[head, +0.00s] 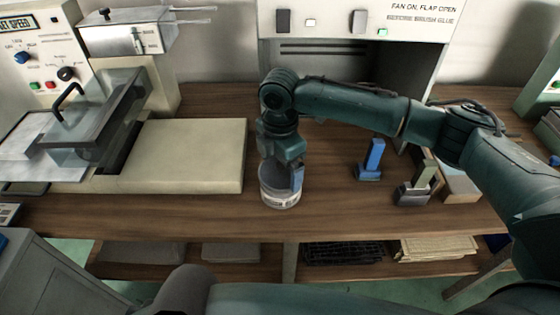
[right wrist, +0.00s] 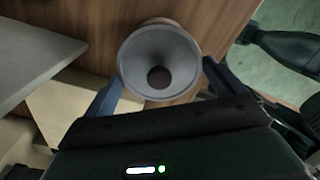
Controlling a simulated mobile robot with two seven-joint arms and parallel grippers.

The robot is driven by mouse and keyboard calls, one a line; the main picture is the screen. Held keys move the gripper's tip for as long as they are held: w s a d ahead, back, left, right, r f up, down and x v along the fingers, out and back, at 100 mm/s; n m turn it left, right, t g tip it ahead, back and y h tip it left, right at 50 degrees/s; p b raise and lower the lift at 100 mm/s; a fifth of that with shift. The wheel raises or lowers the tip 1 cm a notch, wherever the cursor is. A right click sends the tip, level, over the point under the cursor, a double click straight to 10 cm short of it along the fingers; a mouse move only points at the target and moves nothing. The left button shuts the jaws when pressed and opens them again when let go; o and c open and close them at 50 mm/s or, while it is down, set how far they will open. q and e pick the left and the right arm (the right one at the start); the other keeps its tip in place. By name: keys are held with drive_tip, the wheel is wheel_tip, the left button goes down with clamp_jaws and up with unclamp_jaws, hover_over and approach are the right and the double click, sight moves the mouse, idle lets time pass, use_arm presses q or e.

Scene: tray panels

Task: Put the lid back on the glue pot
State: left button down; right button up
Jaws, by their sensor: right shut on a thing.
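The glue pot (head: 280,199), a short round pot with a pale label, stands on the wooden bench right below my right gripper (head: 283,172). In the right wrist view a round grey lid (right wrist: 140,72) with a dark round middle lies between the two fingers of my right gripper (right wrist: 160,88), which is shut on it. The lid covers most of the pot in that view. In the head view the gripper hides the pot's top, so I cannot tell whether the lid touches its rim. My left gripper is not in view.
A blue upright tool (head: 374,158) and a green-handled block (head: 418,187) stand to the right, under my right arm. A cream machine bed (head: 185,155) is close on the left. A grey hood (head: 345,65) stands behind. The bench's front edge is just before the pot.

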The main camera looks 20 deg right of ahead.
drive_tip(key=shift+f+p, duration=0.15)
drive_tip(key=shift+p, duration=0.4)
idle(0.8)
drive_tip(key=shift+p, duration=0.6)
idle(0.4)
idle(0.3)
drive_tip(key=o, duration=0.6)
